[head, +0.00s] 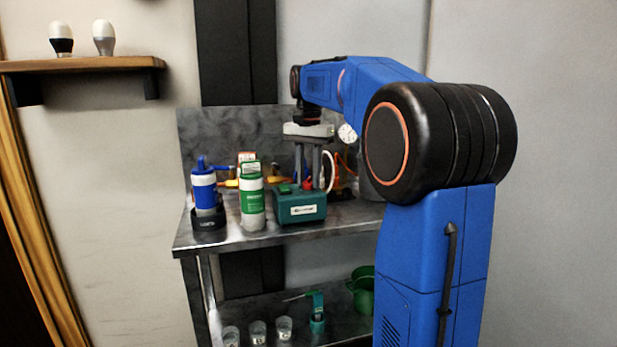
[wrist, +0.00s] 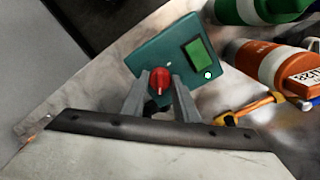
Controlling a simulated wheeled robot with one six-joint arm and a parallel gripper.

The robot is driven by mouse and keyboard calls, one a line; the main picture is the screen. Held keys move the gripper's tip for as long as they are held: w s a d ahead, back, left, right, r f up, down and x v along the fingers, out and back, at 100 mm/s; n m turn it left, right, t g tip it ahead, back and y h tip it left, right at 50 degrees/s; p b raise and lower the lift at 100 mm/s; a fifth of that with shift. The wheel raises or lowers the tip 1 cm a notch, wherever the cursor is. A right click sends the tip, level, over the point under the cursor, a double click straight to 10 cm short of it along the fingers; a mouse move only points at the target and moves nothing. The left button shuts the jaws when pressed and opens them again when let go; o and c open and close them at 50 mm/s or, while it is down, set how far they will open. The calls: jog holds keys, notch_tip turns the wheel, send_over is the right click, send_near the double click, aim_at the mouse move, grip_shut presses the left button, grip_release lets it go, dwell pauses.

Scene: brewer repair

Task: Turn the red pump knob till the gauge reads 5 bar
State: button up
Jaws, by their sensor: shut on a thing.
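The red pump knob (wrist: 159,82) sits on top of the teal pump box (wrist: 140,62), beside a green rectangular switch (wrist: 199,62). In the head view the pump box (head: 300,207) stands on the bench, with the red knob (head: 308,183) at its top. My gripper (wrist: 158,88) points down over the box, its two grey fingers on either side of the knob and shut on it. The gripper (head: 308,178) also shows in the head view. A round white gauge (head: 347,133) stands behind, partly hidden by my arm; its reading is too small to tell.
A blue-and-white bottle (head: 204,190) and a green-and-white bottle (head: 252,203) stand left of the box. An orange canister (wrist: 268,62) and yellow-handled tool (wrist: 252,108) lie near it in the wrist view. The metal bench's front left (head: 195,240) is clear. Several glasses stand on the lower shelf (head: 350,325).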

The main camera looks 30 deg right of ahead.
aim_at(308, 178)
jog(key=shift+r+m, duration=0.1)
jog(key=shift+m, duration=1.8)
jog(key=o, duration=1.1)
jog(key=shift+c, duration=0.2)
notch_tip(308, 178, up, 17)
jog(key=shift+r, duration=0.15)
